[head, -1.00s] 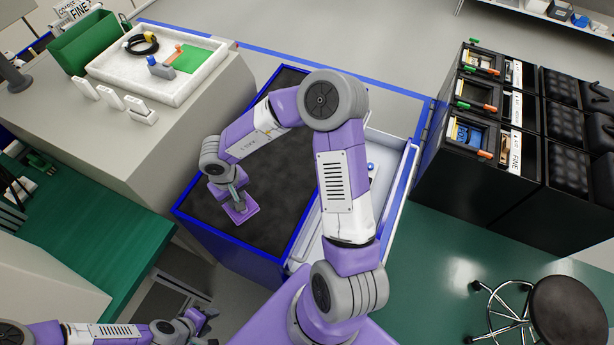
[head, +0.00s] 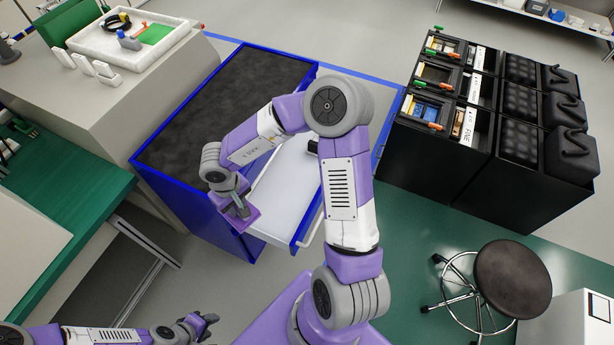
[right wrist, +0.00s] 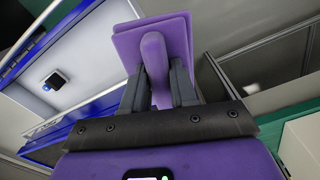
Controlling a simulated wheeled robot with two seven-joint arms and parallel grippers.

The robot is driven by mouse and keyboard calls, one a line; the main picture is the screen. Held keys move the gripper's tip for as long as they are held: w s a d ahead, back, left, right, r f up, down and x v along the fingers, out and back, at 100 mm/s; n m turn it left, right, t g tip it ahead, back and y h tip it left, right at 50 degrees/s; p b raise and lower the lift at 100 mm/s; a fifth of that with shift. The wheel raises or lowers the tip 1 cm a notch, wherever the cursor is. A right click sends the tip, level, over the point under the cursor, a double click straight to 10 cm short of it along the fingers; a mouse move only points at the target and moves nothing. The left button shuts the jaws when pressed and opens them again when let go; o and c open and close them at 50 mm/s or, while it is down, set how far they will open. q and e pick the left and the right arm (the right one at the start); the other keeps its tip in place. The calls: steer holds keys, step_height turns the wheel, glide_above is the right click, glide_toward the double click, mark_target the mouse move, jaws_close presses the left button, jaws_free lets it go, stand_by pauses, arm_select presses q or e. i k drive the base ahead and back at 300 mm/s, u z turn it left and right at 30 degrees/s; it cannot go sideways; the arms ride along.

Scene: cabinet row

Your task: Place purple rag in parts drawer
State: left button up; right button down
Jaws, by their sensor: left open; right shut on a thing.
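The purple rag (right wrist: 153,58) is a flat square with a raised ridge that my right gripper (right wrist: 160,90) is shut on. In the head view the rag (head: 240,220) hangs below my right gripper (head: 238,206), near the drawer's left front corner. My left gripper (head: 203,322) is open and empty at the lower left, away from the cabinet.
A small dark item (right wrist: 55,82) lies in the drawer. The cabinet's black top (head: 225,105) is bare. A grey counter with a white tray (head: 125,40) stands left, a green-topped bench (head: 60,200) nearer. Black bin units (head: 470,130) and a stool (head: 512,280) stand right.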

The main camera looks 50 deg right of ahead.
mark_target(285, 205)
steer(key=u, duration=1.1)
steer(key=i, duration=0.8)
steer(key=z, duration=2.55)
steer(key=i, duration=0.5)
steer(key=u, duration=0.1)
